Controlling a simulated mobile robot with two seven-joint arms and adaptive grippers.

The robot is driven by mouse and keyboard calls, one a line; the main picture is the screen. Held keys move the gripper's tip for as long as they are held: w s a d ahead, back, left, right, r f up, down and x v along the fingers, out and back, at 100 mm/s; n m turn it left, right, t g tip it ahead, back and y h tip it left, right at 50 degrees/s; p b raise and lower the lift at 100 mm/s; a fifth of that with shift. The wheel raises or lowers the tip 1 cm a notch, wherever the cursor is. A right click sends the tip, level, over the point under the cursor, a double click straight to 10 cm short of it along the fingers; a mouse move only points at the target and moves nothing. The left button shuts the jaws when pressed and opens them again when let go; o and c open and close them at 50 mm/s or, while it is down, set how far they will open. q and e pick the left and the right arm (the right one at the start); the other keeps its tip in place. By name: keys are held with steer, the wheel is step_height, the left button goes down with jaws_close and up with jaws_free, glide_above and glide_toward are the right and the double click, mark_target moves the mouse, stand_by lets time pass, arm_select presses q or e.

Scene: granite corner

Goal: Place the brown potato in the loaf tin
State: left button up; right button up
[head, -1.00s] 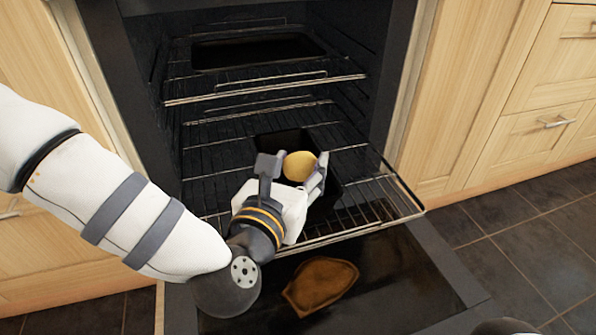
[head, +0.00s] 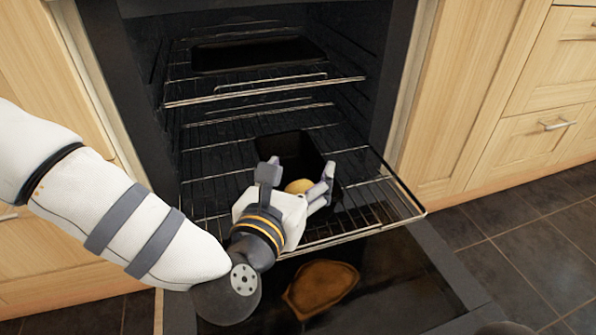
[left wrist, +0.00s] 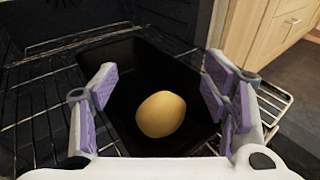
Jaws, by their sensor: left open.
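The potato (head: 299,186) is yellowish brown and rounded. In the left wrist view the potato (left wrist: 161,114) lies inside the dark loaf tin (left wrist: 125,58), apart from both fingers. The loaf tin (head: 283,146) sits on the lower, pulled-out oven rack in the head view. My left gripper (head: 300,175) is open over the tin, with a finger on each side above the potato; its fingers also show in the left wrist view (left wrist: 165,92). The gripper hides part of the tin and potato in the head view. My right gripper is not in view.
The lower oven rack (head: 385,208) extends out over the open oven door (head: 390,290), which has a brown patch (head: 320,285) on it. A dark tray (head: 255,53) sits on the upper rack. Wooden cabinets (head: 500,100) flank the oven.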

arm_select(q)
steer(key=shift+r, duration=0.1)
steer(key=r+p+v, duration=0.1)
steer(key=p+v, duration=0.3)
steer(key=v, duration=0.8)
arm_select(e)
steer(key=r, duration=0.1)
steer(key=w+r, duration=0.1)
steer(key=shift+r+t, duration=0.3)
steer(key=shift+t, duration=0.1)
